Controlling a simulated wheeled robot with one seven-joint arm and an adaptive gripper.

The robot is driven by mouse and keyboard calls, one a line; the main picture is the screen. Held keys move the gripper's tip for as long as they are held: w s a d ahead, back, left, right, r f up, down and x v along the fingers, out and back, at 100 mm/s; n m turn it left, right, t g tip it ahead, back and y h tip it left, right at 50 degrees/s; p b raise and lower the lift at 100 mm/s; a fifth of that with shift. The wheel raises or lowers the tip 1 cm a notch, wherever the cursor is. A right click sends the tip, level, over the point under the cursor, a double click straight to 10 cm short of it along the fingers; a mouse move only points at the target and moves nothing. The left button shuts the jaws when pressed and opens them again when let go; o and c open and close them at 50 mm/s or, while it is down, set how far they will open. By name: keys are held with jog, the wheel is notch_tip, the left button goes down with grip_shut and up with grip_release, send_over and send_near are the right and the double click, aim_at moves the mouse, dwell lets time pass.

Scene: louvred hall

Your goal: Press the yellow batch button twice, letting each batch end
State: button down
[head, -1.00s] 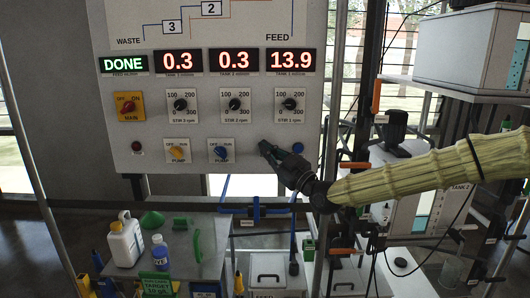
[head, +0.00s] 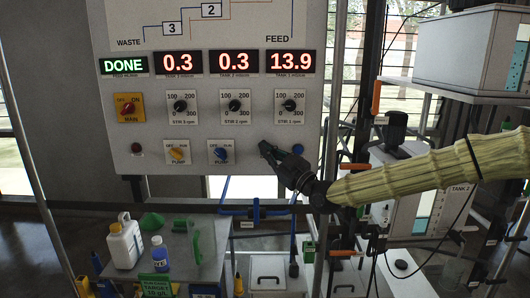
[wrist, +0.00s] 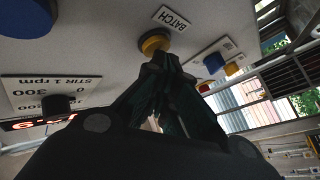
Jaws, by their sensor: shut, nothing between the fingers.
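The yellow batch button (wrist: 155,41) shows in the wrist view, on the pale panel beside a label reading BATCH (wrist: 174,18). My gripper (wrist: 162,63) is shut and empty, its fingertips right at the button. I cannot tell whether they touch it. In the head view my gripper (head: 267,151) is at the lower right of the panel (head: 225,118) and hides the button. The green display (head: 124,65) reads DONE. The red displays read 0.3 (head: 178,62), 0.3 (head: 234,61) and 13.9 (head: 291,60).
A blue button (head: 298,149) sits just right of my gripper. Yellow (head: 178,153) and blue (head: 221,154) pump knobs and the red main switch (head: 128,108) are to the left. Below stands a bench with a white jug (head: 124,243) and a blue bottle (head: 160,257).

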jog(key=shift+w, duration=0.15)
dwell(0.5)
jog(key=shift+s+b, duration=0.4)
jog(key=shift+s, duration=0.45)
jog(key=shift+s, duration=0.1)
jog(key=s+b, duration=0.1)
jog(key=s, duration=0.3)
jog(key=shift+s, duration=0.4)
dwell(0.4)
